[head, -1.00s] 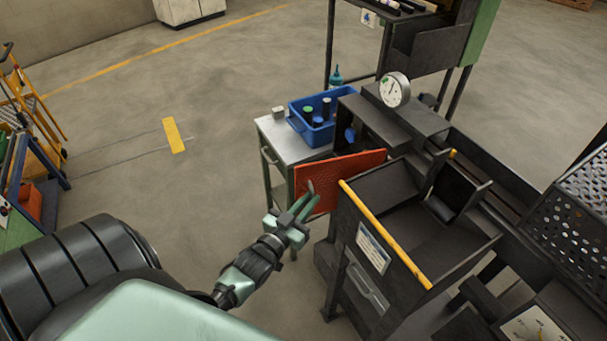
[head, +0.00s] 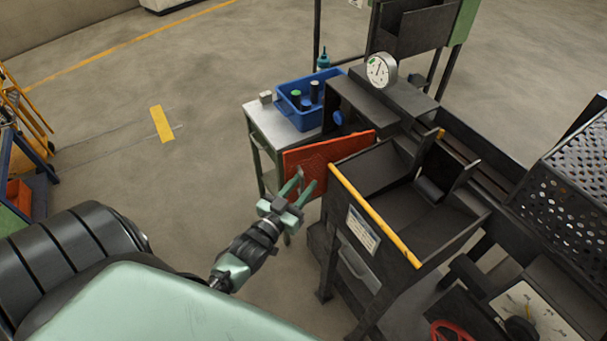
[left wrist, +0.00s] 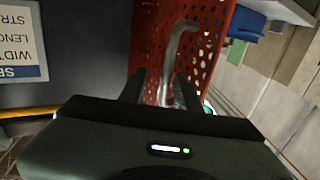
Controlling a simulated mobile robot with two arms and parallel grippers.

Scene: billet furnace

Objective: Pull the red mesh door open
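The red mesh door (head: 326,150) stands out from the dark furnace housing, beside the yellow-edged bin. It fills the upper middle of the left wrist view (left wrist: 208,45). A curved grey metal handle (left wrist: 172,58) shows on its face. My left gripper (head: 302,183) is in front of the door with its fingers apart. In the left wrist view the handle's lower part lies between the two fingers (left wrist: 160,90), and I see no finger closed on it. Whether a finger touches it I cannot tell. My right gripper is not in view.
The dark bin with a yellow front bar (head: 372,214) is just right of the gripper. A side table (head: 262,118) with a blue crate (head: 300,118) stands behind the door. A pressure gauge (head: 381,70) sits above.

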